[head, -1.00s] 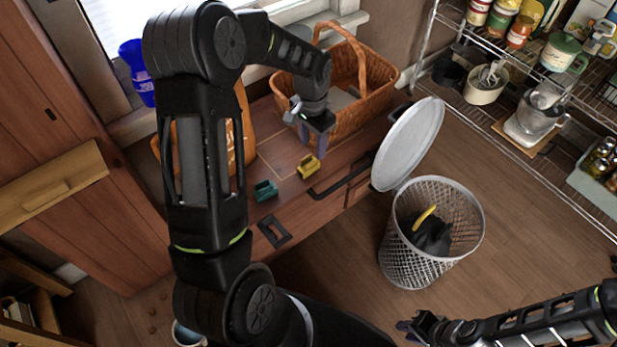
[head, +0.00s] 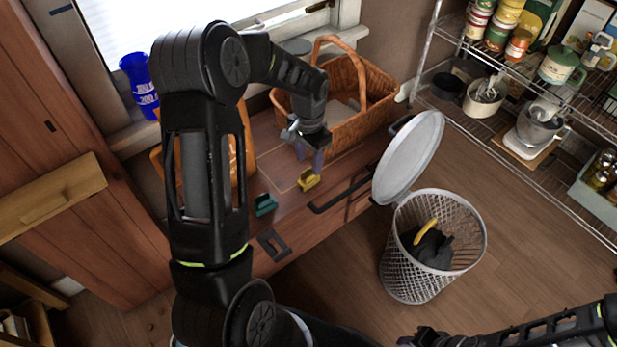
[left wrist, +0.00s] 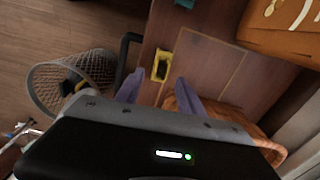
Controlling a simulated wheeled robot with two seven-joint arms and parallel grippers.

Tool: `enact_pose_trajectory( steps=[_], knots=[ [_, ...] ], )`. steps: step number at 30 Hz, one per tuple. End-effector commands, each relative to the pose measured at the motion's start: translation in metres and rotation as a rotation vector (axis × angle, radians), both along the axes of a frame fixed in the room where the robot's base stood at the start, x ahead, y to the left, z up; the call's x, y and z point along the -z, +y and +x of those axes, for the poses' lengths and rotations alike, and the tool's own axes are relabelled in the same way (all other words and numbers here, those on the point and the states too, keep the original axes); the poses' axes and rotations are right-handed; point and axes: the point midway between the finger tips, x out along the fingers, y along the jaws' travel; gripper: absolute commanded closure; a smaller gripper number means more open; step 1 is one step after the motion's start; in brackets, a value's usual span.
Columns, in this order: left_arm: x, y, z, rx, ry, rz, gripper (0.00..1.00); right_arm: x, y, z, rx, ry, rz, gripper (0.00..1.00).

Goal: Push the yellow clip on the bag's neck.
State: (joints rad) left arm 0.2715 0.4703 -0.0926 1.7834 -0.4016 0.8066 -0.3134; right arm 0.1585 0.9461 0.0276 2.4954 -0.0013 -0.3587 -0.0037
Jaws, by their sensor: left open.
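The yellow clip (head: 309,180) lies on the wooden cabinet top, not on a bag's neck. It also shows in the left wrist view (left wrist: 161,66), beyond the fingertips and between their lines. My left gripper (head: 311,166) is open and empty, pointing down just above the clip. An orange bag (head: 243,140) stands left of it, largely hidden behind my left arm; part of it shows in the left wrist view (left wrist: 285,32). The bag's neck cannot be made out. My right gripper (head: 418,340) is at the bottom edge, its jaws unclear.
A wicker basket (head: 365,115) stands behind. A mesh bin (head: 415,275) with a raised lid (head: 409,158) stands at the right front.

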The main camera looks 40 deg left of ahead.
Motion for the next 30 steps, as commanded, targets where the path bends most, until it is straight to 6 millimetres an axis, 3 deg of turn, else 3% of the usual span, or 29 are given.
enact_pose_trajectory(
  steps=[12,30],
  knots=[
    [0.05,0.002,0.001,-0.001,0.0,-0.001,0.55,0.01,0.0,0.0,0.001,0.0,0.0,0.76],
    [0.05,0.002,0.001,0.0,0.0,0.0,0.55,0.009,0.0,0.0,0.001,0.0,0.0,0.76]
  ],
)
